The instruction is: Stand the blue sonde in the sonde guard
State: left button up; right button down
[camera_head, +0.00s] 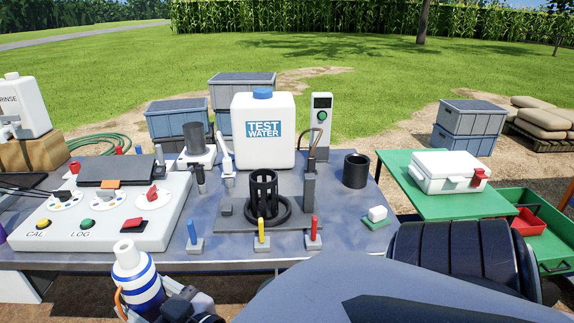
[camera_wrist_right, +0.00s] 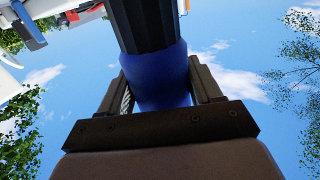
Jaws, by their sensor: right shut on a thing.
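The blue sonde (camera_head: 139,275) shows at the lower left of the head view as a white body with blue bands and an orange loop, leaning slightly. In the right wrist view its blue part (camera_wrist_right: 160,80) sits between my fingers, with a black section beyond running out of frame. My right gripper (camera_head: 183,304) is shut on it, in front of the bench's near edge. The black slotted sonde guard (camera_head: 264,182) stands upright on a grey base (camera_head: 233,217) at mid-bench, right of and beyond the sonde, apart from it. My left gripper is not in view.
Blue, yellow and red pegs (camera_head: 261,233) line the bench front before the guard. A control panel (camera_head: 100,212) lies left, a test water jug (camera_head: 263,140) behind, a black cup (camera_head: 356,170) right. A green side table (camera_head: 440,190) holds a white case (camera_head: 447,172).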

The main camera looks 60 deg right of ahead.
aim_at(264, 208)
jog(key=z, duration=1.8)
